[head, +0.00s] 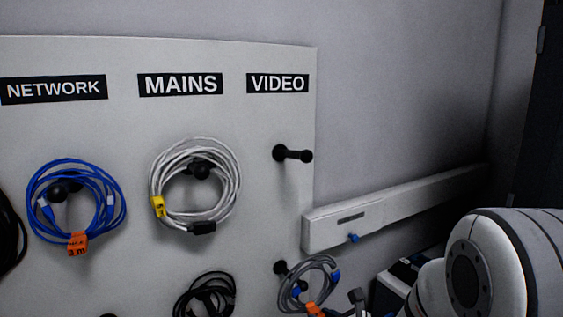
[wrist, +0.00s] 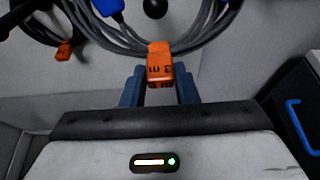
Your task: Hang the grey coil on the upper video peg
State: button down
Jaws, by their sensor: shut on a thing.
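The grey coil (head: 322,266) has blue plugs and an orange tag. It is at the bottom of the VIDEO column in the head view, beside or around the lower video peg (head: 281,267); I cannot tell which. The upper video peg (head: 293,154) is black and bare, below the VIDEO label. In the wrist view my gripper (wrist: 160,84) is shut on the orange tag (wrist: 159,62) of the grey coil (wrist: 205,32). A black peg knob (wrist: 155,9) shows within the coil's loop. The coil's top is out of that view.
A blue coil (head: 33,187) hangs under NETWORK and a white coil (head: 237,190) under MAINS. A black coil (head: 202,289) is below the white one. A pale wall trunking (head: 400,205) runs right of the board. A dark box (head: 402,270) stands below it.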

jog(key=s+d+r+n+t+h+p, duration=0.1)
jog(key=s+d+r+p, duration=0.1)
jog(key=r+p, duration=0.65)
jog(key=s+d+r+n+p, duration=0.2)
jog(key=r+p, duration=0.2)
jog(key=r, duration=0.9)
jog(key=s+d+r+n+t+h+p, duration=0.1)
jog(key=d+r+p, duration=0.2)
jog(key=r+p, duration=0.5)
jog(key=w+a+f+b, duration=0.2)
jog(key=w+a+b, duration=0.6)
jog(key=w+a, duration=0.3)
jog(key=shift+w+f+b, duration=0.35)
jog(key=shift+w, duration=1.95)
jog(key=c, duration=1.1)
grip_release()
jog(key=shift+o, duration=0.2)
jog(key=shift+s, duration=0.1)
